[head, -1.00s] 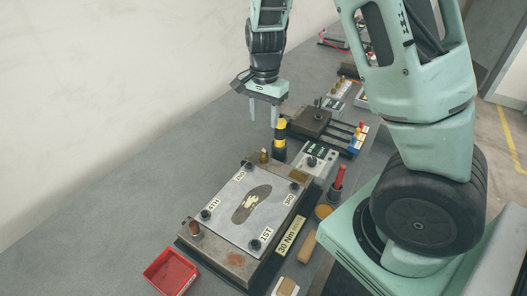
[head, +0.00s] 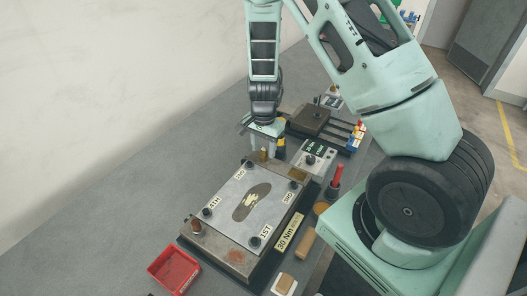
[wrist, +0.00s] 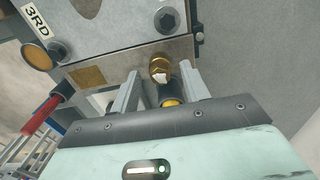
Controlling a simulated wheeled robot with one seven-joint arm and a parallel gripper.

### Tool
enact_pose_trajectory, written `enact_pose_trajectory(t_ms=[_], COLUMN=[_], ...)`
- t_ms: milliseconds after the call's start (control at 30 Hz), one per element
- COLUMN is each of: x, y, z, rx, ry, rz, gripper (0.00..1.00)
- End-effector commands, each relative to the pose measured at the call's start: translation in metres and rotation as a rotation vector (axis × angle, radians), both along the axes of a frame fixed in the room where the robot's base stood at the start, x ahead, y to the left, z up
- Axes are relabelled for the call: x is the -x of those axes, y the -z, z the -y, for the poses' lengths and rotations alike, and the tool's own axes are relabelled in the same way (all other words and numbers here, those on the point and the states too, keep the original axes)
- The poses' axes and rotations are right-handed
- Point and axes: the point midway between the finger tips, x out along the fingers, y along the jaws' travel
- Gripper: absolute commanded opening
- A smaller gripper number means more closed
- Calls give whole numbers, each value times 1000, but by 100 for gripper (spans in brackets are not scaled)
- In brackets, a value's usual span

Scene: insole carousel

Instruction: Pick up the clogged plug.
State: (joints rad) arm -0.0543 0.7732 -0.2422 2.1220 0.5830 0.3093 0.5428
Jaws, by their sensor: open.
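The clogged plug is a brass fitting with a white crust on its end; in the wrist view the plug (wrist: 160,70) sits at the edge of the metal mould block. In the head view the plug (head: 263,155) stands at the block's far corner. My gripper (wrist: 160,67) is open, with its two fingertips on either side of the plug in the wrist view. Whether they touch it I cannot tell. In the head view my gripper (head: 265,150) is low over that corner, its fingers partly hard to make out.
The mould block (head: 222,258) carries a plate with bolts labelled 1ST to 4TH. A black-and-yellow cylinder (head: 281,147) stands close to my gripper. A red tray (head: 173,270), a red-handled tool (head: 335,180) and a dark fixture (head: 310,120) surround it. The table's left side is clear.

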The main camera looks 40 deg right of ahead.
Motion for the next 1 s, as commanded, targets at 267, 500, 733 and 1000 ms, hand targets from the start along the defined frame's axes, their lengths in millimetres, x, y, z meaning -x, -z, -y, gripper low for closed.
enact_pose_trajectory(t_ms=[267,500,733,1000], x=[0,0,-1,-2], y=[0,0,-8,-58], z=[0,0,-1,-1], rx=[0,0,0,0], ry=[-1,-1,-5,-6], rz=[0,0,1,5], gripper=[18,0,0,0])
